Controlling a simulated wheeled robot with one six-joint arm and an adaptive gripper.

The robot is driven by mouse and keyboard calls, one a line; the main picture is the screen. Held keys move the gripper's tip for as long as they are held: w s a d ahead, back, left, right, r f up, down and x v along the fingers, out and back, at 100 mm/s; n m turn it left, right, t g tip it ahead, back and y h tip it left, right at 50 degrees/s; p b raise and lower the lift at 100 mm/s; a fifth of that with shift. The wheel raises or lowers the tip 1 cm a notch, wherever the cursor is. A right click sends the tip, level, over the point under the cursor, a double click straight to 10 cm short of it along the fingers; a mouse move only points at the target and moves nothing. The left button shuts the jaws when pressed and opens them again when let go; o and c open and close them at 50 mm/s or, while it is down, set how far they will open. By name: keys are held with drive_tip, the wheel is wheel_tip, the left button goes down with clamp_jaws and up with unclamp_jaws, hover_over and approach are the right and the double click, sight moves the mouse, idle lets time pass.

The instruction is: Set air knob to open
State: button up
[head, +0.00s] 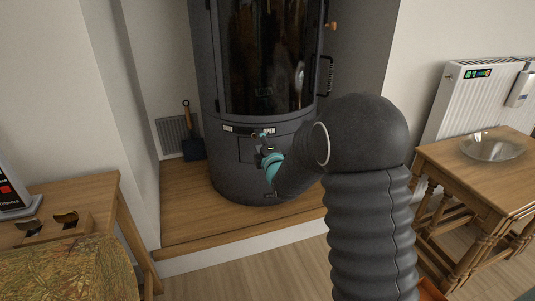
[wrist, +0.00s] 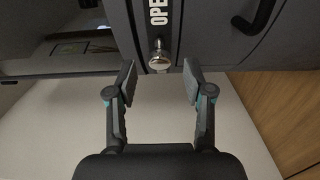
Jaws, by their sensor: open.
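The air knob (wrist: 159,60) is a small round silver knob on the dark grey stove (head: 215,75). In the wrist view it sits close beside the first letter of the "OPEN" label (wrist: 158,12). My gripper (wrist: 159,80) is open, with one finger on each side of the knob and a visible gap to both. In the head view my gripper (head: 262,142) is at the stove front, just below the strip with "SHUT" (head: 227,128) at left and "OPEN" (head: 269,131) at right. The knob is mostly hidden there by the gripper.
The stove has a tall glass door (head: 267,55) with a black handle (head: 328,75) above. It stands on a wooden platform (head: 185,220). A small shovel (head: 192,145) leans at left. Wooden tables stand at left (head: 80,195) and right (head: 465,175).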

drive_tip(key=v, duration=0.9)
drive_tip(key=shift+s+d, duration=0.15)
drive_tip(key=shift+s, duration=0.05)
drive_tip(key=x, duration=1.2)
drive_tip(key=shift+w, duration=0.2)
